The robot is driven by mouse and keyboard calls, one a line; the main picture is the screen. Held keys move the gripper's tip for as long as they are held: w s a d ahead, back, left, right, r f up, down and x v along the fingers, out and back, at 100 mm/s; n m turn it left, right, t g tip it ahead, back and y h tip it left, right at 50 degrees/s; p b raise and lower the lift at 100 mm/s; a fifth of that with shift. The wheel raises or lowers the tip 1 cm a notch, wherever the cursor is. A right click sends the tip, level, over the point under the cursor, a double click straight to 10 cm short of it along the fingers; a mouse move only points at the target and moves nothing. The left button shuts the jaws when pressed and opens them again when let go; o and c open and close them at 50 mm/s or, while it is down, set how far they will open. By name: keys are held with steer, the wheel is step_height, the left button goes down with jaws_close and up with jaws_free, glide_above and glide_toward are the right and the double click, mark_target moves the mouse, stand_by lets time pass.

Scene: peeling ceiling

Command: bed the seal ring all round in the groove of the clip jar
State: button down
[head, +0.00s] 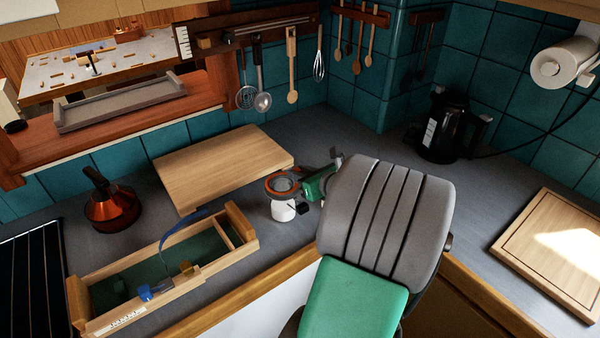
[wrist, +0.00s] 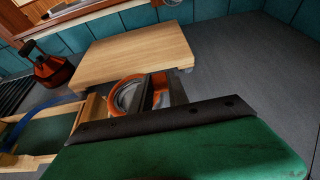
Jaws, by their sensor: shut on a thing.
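The clip jar (head: 283,211) stands on the grey counter in the head view, a pale body with a dark fitting low on its right side. The orange seal ring (head: 270,188) lies at the jar's mouth; it also shows in the wrist view (wrist: 114,92). My gripper (head: 300,187) reaches in from the right at mouth height. In the wrist view my gripper (wrist: 162,92) is shut on the ring's near right part, with orange showing between the dark fingers. The fingers hide that side of the rim. I cannot tell how much of the ring sits in the groove.
A wooden board (head: 222,165) lies behind the jar. An open wooden tray (head: 190,276) with a blue strap stands at left, near a copper kettle (head: 112,208). A black kettle (head: 443,128) and cutting board (head: 552,250) are at right.

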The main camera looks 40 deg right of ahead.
steer(key=shift+f, duration=0.35)
